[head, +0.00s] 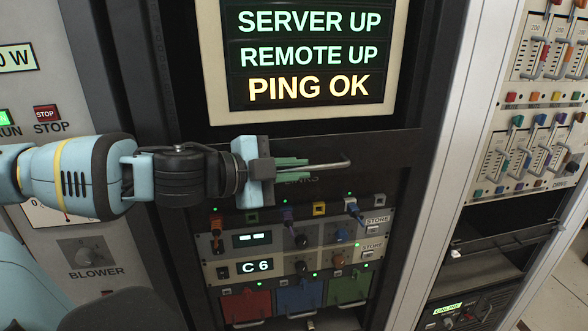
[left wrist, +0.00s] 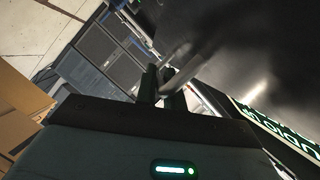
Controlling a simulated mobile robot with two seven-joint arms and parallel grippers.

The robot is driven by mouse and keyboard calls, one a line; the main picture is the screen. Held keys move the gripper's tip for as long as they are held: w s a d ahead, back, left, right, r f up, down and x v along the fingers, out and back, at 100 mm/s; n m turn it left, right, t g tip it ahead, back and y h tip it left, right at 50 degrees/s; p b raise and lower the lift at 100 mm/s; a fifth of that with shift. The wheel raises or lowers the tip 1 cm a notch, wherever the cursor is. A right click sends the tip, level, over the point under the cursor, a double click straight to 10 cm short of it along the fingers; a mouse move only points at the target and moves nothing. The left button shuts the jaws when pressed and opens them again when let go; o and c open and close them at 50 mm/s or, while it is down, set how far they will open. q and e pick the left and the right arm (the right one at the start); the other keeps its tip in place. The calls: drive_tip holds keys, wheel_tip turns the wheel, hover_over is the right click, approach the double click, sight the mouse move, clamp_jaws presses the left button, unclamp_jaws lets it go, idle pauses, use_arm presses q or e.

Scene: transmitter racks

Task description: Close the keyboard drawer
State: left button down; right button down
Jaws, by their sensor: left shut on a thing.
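The keyboard drawer's dark front (head: 385,150) sits below the screen in the middle rack. It carries a thin metal bar handle (head: 335,164). My left gripper (head: 292,168) is shut on this handle, with its greenish fingers around the bar's left part. The handle's right end sticks out past the fingers. In the left wrist view, the two dark fingers (left wrist: 162,88) hold the grey bar (left wrist: 188,72), which runs up to the right. I cannot tell how far the drawer stands out from the rack. My right gripper is not in view.
A lit status screen (head: 310,55) is above the drawer. Below it are units with knobs, plugs and cables (head: 295,240). A panel with a red stop button (head: 46,112) and a blower knob (head: 92,252) is at left. Another rack (head: 530,140) is at right.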

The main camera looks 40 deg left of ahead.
use_arm(q)
drive_tip(key=w+a, duration=0.2)
drive_tip(key=a, duration=0.1)
drive_tip(key=shift+w, duration=0.15)
idle(0.4)
drive_tip(key=c, duration=1.5)
unclamp_jaws()
drive_tip(key=shift+w, duration=0.15)
